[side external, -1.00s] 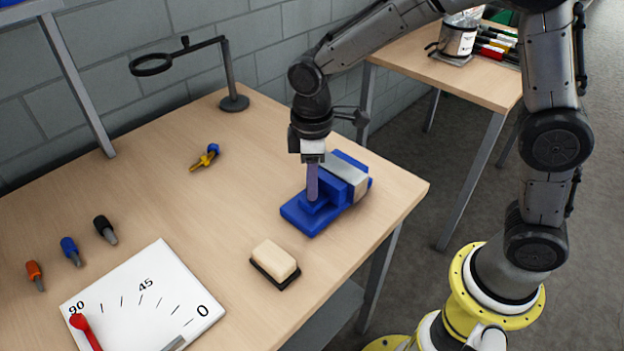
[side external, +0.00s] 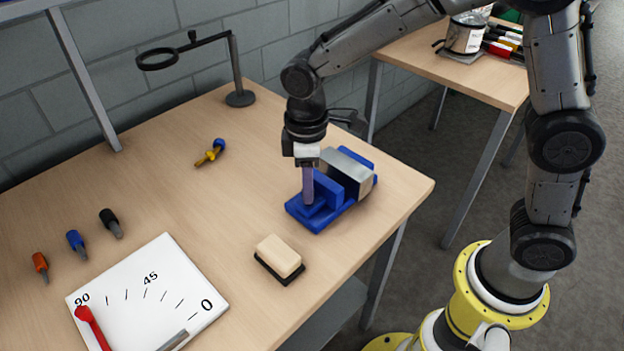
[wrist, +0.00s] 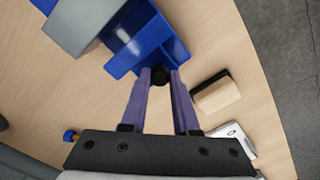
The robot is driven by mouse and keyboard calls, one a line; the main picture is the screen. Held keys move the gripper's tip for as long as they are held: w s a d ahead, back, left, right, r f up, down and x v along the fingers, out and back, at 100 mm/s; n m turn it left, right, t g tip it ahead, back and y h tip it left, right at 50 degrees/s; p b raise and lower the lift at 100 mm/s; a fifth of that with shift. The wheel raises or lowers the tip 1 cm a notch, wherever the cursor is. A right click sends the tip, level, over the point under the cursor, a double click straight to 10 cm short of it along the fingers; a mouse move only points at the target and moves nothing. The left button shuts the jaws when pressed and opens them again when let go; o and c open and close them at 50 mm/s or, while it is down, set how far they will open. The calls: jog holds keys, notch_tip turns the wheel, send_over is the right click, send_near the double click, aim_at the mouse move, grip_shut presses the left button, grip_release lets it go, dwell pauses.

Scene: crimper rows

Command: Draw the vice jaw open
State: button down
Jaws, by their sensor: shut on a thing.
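The blue vice (side external: 318,220) lies near the table's right edge. Its upright blue jaw (side external: 328,186) stands beside a grey metal block (side external: 350,170), and the jaw also shows in the wrist view (wrist: 138,45). In the wrist view the grey block (wrist: 78,22) is on the far side of the jaw, with blue between them. My gripper (side external: 307,199) points straight down at the vice's near left end. In the wrist view its purple fingers (wrist: 160,76) are closed around a small black knob at the jaw's near side. The fingers partly hide the knob.
A beige-topped block (side external: 279,256) with a dark base sits just in front of the vice. A white dial board (side external: 150,290) with a red pointer lies front left. A magnifier stand (side external: 240,97) and a blue-yellow piece (side external: 211,153) are farther back. The table's middle is clear.

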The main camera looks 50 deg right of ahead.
jog(key=c, duration=0.9)
grip_release()
jog(key=shift+a, duration=0.25)
jog(key=shift+r, duration=0.15)
notch_tip(320, 180, up, 14)
jog(key=shift+f, duration=0.15)
notch_tip(320, 180, up, 4)
jog(key=m+t, duration=0.1)
send_over(328, 186)
jog(key=s+d+r+m+t, duration=0.2)
jog(key=s+d, duration=0.4)
jog(key=s, duration=0.1)
jog(key=s+d+f+m+t, duration=0.1)
jog(key=s+f+m, duration=0.1)
jog(key=s, duration=0.1)
jog(key=s+d+f+m, duration=0.2)
jog(key=s+f, duration=0.1)
jog(key=s, duration=0.1)
jog(key=s+d+f+m+t, duration=0.1)
jog(key=s+f+m, duration=0.1)
jog(key=s+f, duration=0.1)
jog(key=shift+s+d+f+t, duration=0.1)
jog(key=shift+s+d+t, duration=0.2)
jog(key=shift+s, duration=0.1)
